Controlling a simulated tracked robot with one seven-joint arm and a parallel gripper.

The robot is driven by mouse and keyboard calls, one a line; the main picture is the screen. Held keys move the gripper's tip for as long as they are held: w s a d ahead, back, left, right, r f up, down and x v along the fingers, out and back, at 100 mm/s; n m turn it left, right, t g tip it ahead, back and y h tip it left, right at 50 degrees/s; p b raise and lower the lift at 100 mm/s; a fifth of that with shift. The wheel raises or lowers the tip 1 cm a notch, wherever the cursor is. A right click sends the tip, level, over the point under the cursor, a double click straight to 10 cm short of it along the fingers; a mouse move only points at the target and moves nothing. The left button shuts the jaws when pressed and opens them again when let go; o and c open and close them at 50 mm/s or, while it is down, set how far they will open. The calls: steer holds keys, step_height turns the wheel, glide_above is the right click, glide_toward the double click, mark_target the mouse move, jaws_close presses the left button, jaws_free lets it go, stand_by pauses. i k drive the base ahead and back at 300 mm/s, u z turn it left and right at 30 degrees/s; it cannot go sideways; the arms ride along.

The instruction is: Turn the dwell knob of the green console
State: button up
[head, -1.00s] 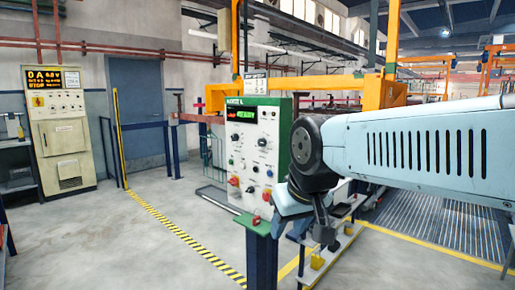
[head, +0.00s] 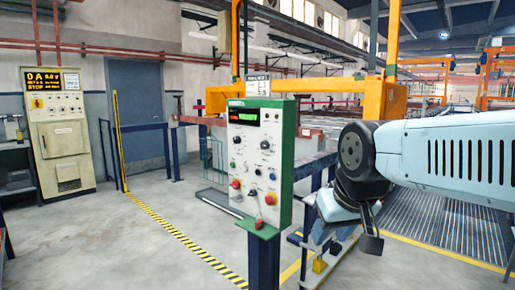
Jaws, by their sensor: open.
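The green console (head: 286,160) stands on a dark blue post in the middle of the head view, with a white front panel and green sides. Its panel carries several small dark knobs, including a larger one (head: 265,145) at upper right, plus red and yellow buttons low down. The labels are too small to read, so I cannot tell which knob is the dwell knob. A lit display with green text sits near the top. My gripper (head: 350,228) hangs to the right of the console, apart from it and open. Its fingers are partly hidden by the wrist.
A red part (head: 258,224) sits on a green ledge below the panel. A cream cabinet (head: 64,153) with an orange display stands at the far left. Blue railings and an orange frame lie behind the console. The floor left of the console is clear, with a yellow-black stripe.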

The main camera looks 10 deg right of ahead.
mark_target(265, 144)
steer(key=z, duration=0.05)
steer(key=i, duration=1)
steer(key=u, duration=0.05)
